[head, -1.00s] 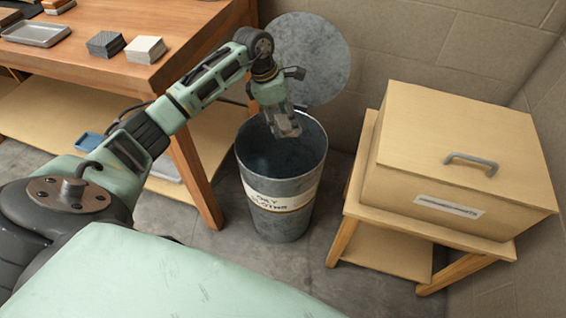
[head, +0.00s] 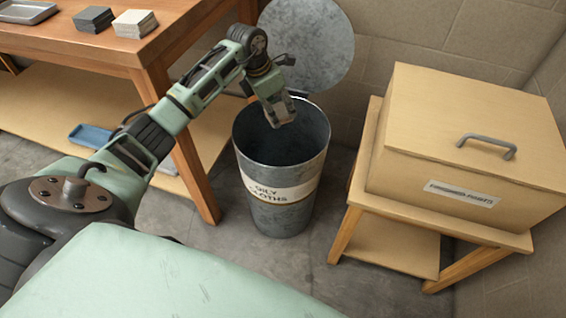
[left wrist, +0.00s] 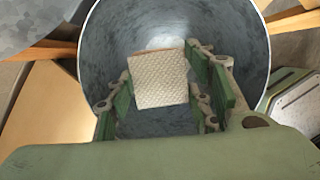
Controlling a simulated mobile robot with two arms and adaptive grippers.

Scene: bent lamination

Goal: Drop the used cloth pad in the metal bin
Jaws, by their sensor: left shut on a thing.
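The metal bin (head: 282,210) stands open on the floor, a grey tapered bucket with a white label reading "OILY CLOTHS". Its round lid (head: 318,45) is raised behind it. My left gripper (head: 282,115) points down over the bin's mouth, near its back rim. In the left wrist view the cloth pad (left wrist: 160,78), a pale woven square with a brown edge, sits between the fingers of my left gripper, shut on it. The bin's grey inner wall (left wrist: 145,30) surrounds the pad in that view. My right gripper is not in view.
A wooden bench (head: 95,50) on the left carries two stacks of square pads (head: 134,23) and a metal tray (head: 25,12). A lidded wooden box (head: 470,130) sits on a stand to the bin's right. A blue tray (head: 90,136) lies on the bench's lower shelf.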

